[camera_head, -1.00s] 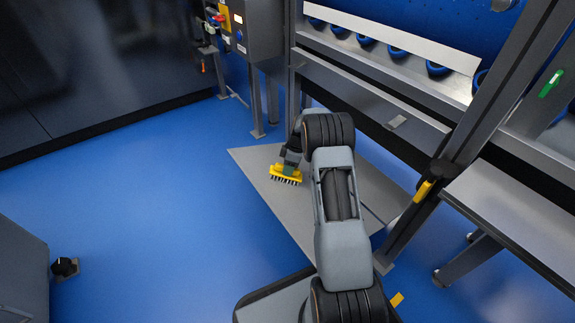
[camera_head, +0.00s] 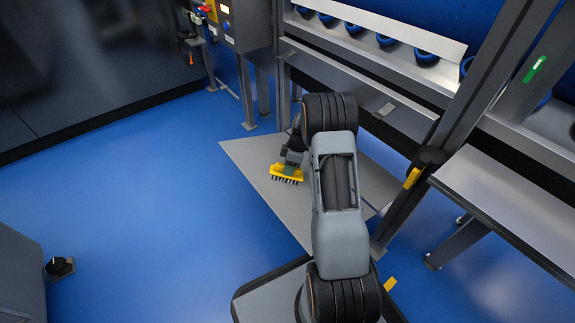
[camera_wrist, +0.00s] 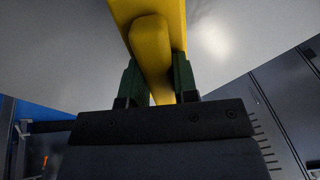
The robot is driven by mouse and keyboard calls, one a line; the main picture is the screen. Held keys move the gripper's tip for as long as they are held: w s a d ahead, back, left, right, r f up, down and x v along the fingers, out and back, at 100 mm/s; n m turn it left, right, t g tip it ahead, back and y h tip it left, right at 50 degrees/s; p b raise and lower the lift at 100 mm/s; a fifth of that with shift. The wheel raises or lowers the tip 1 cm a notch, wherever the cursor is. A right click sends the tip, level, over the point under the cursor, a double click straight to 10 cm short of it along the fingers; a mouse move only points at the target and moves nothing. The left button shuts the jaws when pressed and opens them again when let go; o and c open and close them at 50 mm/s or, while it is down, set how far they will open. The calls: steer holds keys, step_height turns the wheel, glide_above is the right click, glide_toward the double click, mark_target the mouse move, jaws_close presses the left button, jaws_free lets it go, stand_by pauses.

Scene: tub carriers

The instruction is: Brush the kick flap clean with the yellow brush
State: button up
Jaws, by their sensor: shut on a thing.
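My gripper (camera_head: 292,158) is shut on the handle of the yellow brush (camera_head: 287,174), with dark bristles pointing down. In the wrist view the green fingers of my gripper (camera_wrist: 157,82) clamp both sides of the yellow handle (camera_wrist: 150,45). A flat grey panel (camera_head: 258,158) lies at the foot of the steel frame, below the brush; I cannot tell for sure if it is the kick flap. Whether the bristles touch it is not clear. My arm hides part of the panel. A pale grey surface (camera_wrist: 60,55) fills much of the wrist view behind the brush.
The steel frame (camera_head: 365,92) with blue tubs stands behind the panel. An upright post (camera_head: 455,140) and a grey bench (camera_head: 510,205) stand at the right. A control box (camera_head: 243,22) is at the back. Open blue floor (camera_head: 140,190) lies to the left.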

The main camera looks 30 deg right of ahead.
steer(key=shift+s+d+r, duration=0.1)
steer(key=shift+s+d, duration=0.25)
steer(key=shift+s, duration=1.35)
steer(key=shift+s+d+f, duration=0.1)
steer(key=shift+s+d, duration=0.2)
steer(key=shift+s, duration=1.4)
steer(key=shift+s+d+r, duration=0.1)
steer(key=shift+s+d, duration=0.25)
steer(key=shift+s, duration=1.35)
steer(key=shift+r+p, duration=0.2)
steer(key=shift+p, duration=0.1)
steer(key=shift+p+v, duration=1.75)
steer(key=shift+v, duration=1.1)
steer(key=shift+p+v, duration=0.95)
steer(key=shift+v, duration=0.55)
steer(key=shift+w, duration=0.1)
